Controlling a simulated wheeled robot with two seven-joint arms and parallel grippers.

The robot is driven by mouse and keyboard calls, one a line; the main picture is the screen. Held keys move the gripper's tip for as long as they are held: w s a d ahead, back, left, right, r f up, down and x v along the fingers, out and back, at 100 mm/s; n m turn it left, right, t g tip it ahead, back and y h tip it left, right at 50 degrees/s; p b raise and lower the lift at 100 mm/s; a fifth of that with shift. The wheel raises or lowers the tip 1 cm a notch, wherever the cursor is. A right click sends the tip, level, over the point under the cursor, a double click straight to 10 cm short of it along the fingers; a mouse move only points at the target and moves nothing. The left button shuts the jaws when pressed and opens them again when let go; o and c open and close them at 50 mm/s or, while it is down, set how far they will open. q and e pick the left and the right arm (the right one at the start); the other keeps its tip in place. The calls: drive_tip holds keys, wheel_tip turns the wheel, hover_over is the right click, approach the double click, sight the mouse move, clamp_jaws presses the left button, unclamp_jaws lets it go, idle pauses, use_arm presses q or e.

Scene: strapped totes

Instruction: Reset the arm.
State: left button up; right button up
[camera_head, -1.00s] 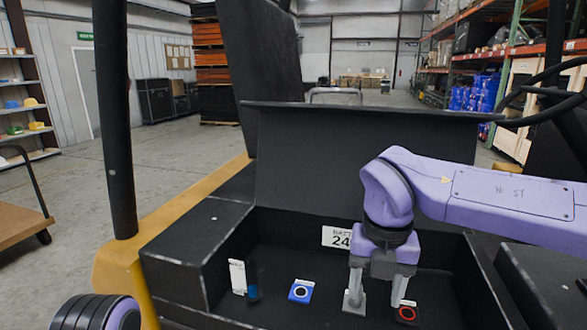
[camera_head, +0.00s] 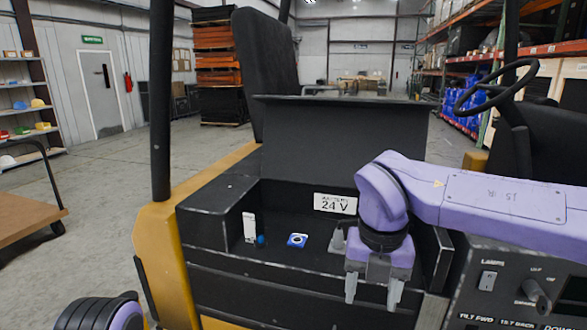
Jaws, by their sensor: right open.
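My right arm is purple and comes in from the right. Its gripper (camera_head: 371,296) is open and empty, fingers pointing down, in front of the black battery compartment of a yellow and black forklift (camera_head: 192,262). The gripper hides the compartment's right part. At the bottom left a dark ribbed and purple part of my left arm shows, but its gripper does not.
The raised black lid (camera_head: 340,150) stands behind the compartment, with a 24 V plate (camera_head: 335,204) below it. A control panel (camera_head: 515,290) with a switch and knob is at the lower right. The steering wheel (camera_head: 500,88) is above it. A cart (camera_head: 25,218) stands left.

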drive_tip(key=w+d+f+n+t+h, duration=0.5)
drive_tip(key=w+d+f+n+t, duration=0.15)
drive_tip(key=f+n, duration=0.3)
drive_tip(key=s+d+f+n+t, duration=0.25)
drive_tip(key=f+n, duration=0.95)
drive_tip(key=f, duration=0.6)
drive_tip(key=s+d+f+n+g, duration=0.2)
drive_tip(key=s+f, duration=0.3)
drive_tip(key=s, duration=0.4)
drive_tip(key=s+d+f+n+g+y, duration=0.1)
drive_tip(key=s+f+n, duration=0.4)
drive_tip(key=s, duration=0.5)
drive_tip(key=s+d+f+n+g, duration=0.2)
drive_tip(key=s+d+f+n, duration=0.2)
drive_tip(key=s, duration=0.5)
wheel_tip(320, 180, down, 2)
drive_tip(key=shift+s+d+f+g+y, duration=0.15)
drive_tip(key=shift+d+g+y, duration=0.2)
drive_tip(key=shift+d, duration=0.3)
